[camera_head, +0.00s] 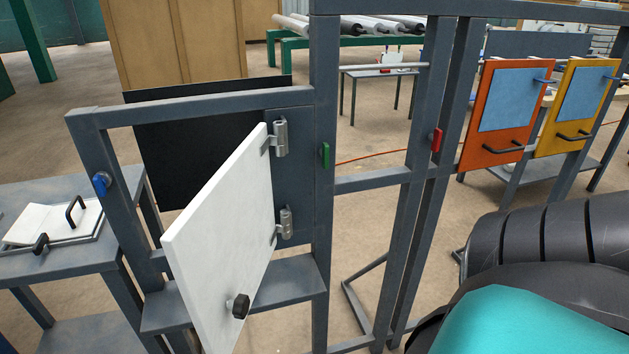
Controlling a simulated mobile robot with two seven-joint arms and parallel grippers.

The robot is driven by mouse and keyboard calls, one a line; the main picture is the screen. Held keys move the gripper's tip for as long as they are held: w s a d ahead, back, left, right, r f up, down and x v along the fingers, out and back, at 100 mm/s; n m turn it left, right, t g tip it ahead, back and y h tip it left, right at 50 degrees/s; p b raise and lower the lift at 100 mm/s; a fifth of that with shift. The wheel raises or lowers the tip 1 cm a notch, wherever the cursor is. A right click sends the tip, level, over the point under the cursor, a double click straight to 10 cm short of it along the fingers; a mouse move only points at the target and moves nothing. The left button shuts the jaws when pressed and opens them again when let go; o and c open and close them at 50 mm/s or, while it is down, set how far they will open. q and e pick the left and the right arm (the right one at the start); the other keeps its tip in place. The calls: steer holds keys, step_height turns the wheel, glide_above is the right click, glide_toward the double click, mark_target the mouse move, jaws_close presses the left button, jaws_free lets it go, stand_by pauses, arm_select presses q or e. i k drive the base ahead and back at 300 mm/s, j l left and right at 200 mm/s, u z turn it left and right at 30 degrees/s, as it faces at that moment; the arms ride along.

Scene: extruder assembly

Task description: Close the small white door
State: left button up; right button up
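The small white door (222,246) stands ajar, swung out toward me from its grey frame (200,104). Two metal hinges (280,138) hold its right edge to the frame. A black knob (239,306) sits low on the door's visible face. A blue catch (101,184) is on the frame's left post, apart from the door. Neither gripper shows in the head view. A dark and teal arm part of mine fills the lower right.
A grey table (60,262) with a white panel and black handles (75,210) stands at the left. Orange (492,148) and yellow (560,138) panels hang at the right. A green catch (325,155) and a red catch (436,140) are on the posts.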

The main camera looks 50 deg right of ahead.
mark_target(221, 246)
steer(key=l+z, duration=0.1)
steer(key=z, duration=1.05)
